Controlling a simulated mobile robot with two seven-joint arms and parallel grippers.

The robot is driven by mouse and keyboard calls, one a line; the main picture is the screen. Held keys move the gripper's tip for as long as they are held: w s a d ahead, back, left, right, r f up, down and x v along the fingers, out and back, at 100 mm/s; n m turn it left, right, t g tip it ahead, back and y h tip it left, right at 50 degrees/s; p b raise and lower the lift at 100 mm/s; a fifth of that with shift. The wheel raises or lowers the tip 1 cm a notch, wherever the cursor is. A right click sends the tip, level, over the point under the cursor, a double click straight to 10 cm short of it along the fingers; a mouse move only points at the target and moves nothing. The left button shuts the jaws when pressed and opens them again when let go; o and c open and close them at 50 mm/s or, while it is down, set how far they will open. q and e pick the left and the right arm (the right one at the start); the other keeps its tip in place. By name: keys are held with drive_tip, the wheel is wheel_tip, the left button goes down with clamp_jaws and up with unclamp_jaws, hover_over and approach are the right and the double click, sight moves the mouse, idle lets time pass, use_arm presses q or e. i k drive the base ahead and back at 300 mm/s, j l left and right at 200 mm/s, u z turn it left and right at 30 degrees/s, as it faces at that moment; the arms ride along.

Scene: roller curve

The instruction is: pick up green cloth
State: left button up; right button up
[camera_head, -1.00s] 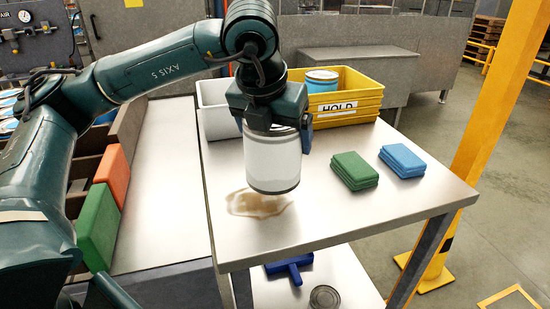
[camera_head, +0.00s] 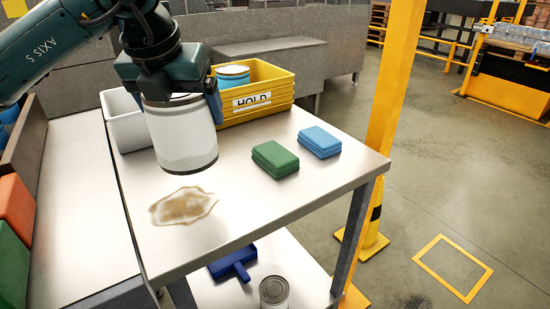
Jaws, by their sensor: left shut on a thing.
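A folded green cloth (camera_head: 275,159) lies on the metal table (camera_head: 255,206), just left of a folded blue cloth (camera_head: 319,142). My left gripper (camera_head: 181,97) is shut on a white can (camera_head: 184,135) and holds it over the table, to the left of the green cloth. The can looks a little tilted. The far sides of the jaws are partly hidden. My right gripper is out of view.
A brown spill (camera_head: 184,206) lies on the table below the can. A yellow HOLD bin (camera_head: 262,98) with a can inside and a white bin (camera_head: 126,122) stand at the back. A yellow post (camera_head: 392,110) rises beyond the right edge. A blue tool (camera_head: 233,262) and a can (camera_head: 274,292) are on the lower shelf.

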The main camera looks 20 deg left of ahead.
sight(278, 162)
drive_tip(key=k, duration=1)
